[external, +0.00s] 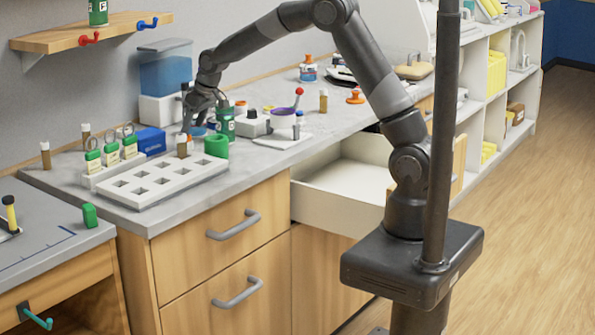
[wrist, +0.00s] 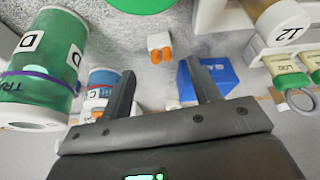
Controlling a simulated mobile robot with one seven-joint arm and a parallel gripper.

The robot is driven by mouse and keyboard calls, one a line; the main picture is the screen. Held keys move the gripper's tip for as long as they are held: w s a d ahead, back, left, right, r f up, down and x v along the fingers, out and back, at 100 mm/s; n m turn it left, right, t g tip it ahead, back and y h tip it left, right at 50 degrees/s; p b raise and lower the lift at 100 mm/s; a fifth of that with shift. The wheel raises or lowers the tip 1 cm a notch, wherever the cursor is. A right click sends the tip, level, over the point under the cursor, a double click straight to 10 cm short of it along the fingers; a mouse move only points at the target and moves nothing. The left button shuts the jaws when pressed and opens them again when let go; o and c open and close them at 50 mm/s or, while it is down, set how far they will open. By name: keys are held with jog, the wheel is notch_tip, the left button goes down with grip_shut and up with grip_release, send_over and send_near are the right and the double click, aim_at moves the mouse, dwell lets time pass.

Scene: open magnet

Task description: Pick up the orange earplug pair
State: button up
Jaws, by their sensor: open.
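The orange earplug pair (wrist: 160,54) shows in the wrist view as two small orange tips with a white block-like part behind them. It lies on the grey speckled counter, ahead of and between my fingertips, apart from both. My gripper (wrist: 159,68) is open with nothing between its fingers. In the external view my gripper (external: 196,108) is low over the back of the counter, beside the green canister (external: 225,122). I cannot clearly make out the earplugs in that view.
The wrist view shows the green canister (wrist: 45,62) at left, a blue-and-white jar (wrist: 101,88) near the left finger, a blue box (wrist: 215,76) near the right finger, and a vial marked 12 (wrist: 283,28). A white rack (external: 165,184) stands in front; a drawer (external: 335,197) is open.

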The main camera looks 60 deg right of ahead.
aim_at(188, 136)
jog(key=x, duration=0.6)
jog(key=shift+w+a+r, duration=0.1)
jog(key=shift+c, duration=0.2)
jog(key=c, duration=1)
